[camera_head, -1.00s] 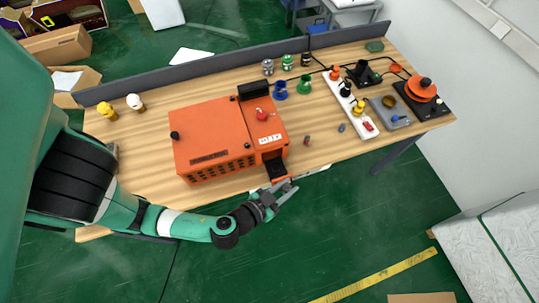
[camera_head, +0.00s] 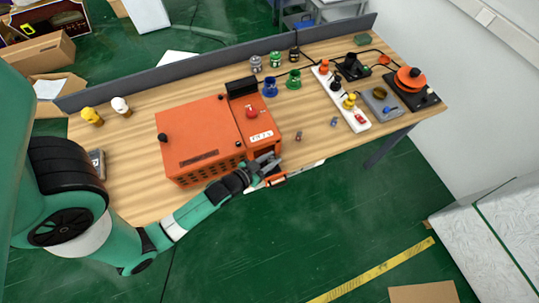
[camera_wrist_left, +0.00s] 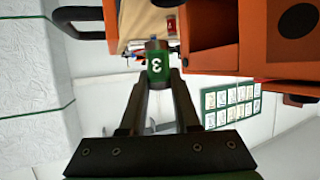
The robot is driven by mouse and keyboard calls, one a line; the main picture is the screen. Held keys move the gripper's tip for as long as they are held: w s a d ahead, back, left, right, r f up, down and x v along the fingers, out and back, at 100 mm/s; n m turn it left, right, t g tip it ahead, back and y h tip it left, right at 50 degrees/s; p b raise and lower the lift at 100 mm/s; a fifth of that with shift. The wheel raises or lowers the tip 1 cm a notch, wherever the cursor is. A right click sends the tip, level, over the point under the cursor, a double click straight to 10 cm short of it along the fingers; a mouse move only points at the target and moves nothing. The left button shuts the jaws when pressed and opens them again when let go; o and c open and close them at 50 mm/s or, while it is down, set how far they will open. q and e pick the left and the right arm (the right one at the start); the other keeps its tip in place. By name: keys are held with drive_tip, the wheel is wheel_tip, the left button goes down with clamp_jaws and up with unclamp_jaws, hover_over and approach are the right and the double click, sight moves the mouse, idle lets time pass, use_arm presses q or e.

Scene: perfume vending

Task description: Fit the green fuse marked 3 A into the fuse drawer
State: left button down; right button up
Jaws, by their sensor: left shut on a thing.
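The green fuse (camera_wrist_left: 158,68) is marked 3 and has a grey end cap. My left gripper (camera_wrist_left: 158,90) is shut on it, and it stands out past the fingertips in the left wrist view. In the head view my left gripper (camera_head: 268,163) is at the front right corner of the orange machine, by the pulled-out fuse drawer (camera_head: 276,181); the fuse is hard to make out there. The drawer's orange front with its dark handle (camera_wrist_left: 76,22) shows at the upper left of the wrist view. I cannot tell whether the fuse touches the drawer. My right gripper is not in view.
The orange machine (camera_head: 195,135) fills the table's left-middle. Two small fuses lie loose on the table, a reddish one (camera_head: 299,137) and a bluish one (camera_head: 334,122). A white power strip (camera_head: 342,98) and stands are at the right. The table's front right is mostly clear.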

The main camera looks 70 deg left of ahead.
sight(269, 162)
use_arm(q)
drive_tip(key=shift+a+f+b, duration=0.9)
drive_tip(key=shift+f+b, duration=0.05)
drive_tip(key=shift+f, duration=0.25)
drive_tip(key=f+b, duration=0.2)
drive_tip(key=shift+a+f, duration=0.2)
drive_tip(key=shift+f, duration=0.5)
drive_tip(key=shift+f+b, duration=0.25)
drive_tip(key=shift+b, duration=0.1)
drive_tip(key=c, duration=0.6)
unclamp_jaws()
drive_tip(key=shift+c, duration=0.2)
drive_tip(key=shift+r, duration=0.1)
